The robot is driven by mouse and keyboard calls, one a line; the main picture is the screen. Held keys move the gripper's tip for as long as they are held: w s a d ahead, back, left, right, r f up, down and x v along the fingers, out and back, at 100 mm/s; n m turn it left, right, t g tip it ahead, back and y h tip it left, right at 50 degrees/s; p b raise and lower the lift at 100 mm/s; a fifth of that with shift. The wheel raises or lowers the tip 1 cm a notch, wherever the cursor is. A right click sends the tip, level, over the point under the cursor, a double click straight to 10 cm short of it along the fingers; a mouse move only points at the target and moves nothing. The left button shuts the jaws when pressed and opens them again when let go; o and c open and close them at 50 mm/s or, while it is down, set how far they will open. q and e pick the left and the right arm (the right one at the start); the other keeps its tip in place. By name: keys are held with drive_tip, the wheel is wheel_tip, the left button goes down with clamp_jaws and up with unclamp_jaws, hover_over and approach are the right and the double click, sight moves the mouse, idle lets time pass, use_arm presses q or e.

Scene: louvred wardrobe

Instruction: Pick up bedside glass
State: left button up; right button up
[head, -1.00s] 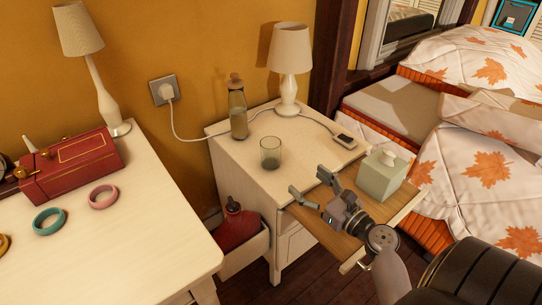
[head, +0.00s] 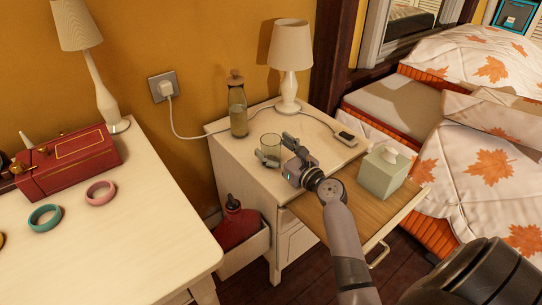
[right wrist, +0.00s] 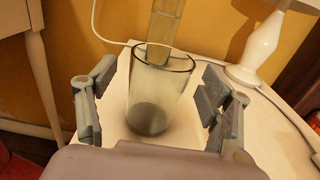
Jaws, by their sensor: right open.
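The bedside glass (head: 270,145) is a clear, slightly smoky tumbler standing upright on the white nightstand (head: 232,160). My right gripper (head: 278,150) is open at the glass, with its fingers on the near side in the head view. In the right wrist view the glass (right wrist: 158,95) stands between the two open fingers of the gripper (right wrist: 153,108), with a visible gap on each side. The gripper hides part of the glass's lower right in the head view. My left gripper is not in view.
A corked bottle (head: 237,108) stands just behind the glass. A lamp (head: 289,65), its cord and a small dark device (head: 344,136) are on the nightstand. A tissue box (head: 383,170) sits on the pulled-out wooden board (head: 335,215). A dresser (head: 130,215) is at left.

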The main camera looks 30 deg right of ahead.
drive_tip(key=shift+w+a, duration=0.1)
drive_tip(key=shift+w, duration=0.7)
drive_tip(key=shift+c, duration=0.3)
drive_tip(key=c, duration=1.3)
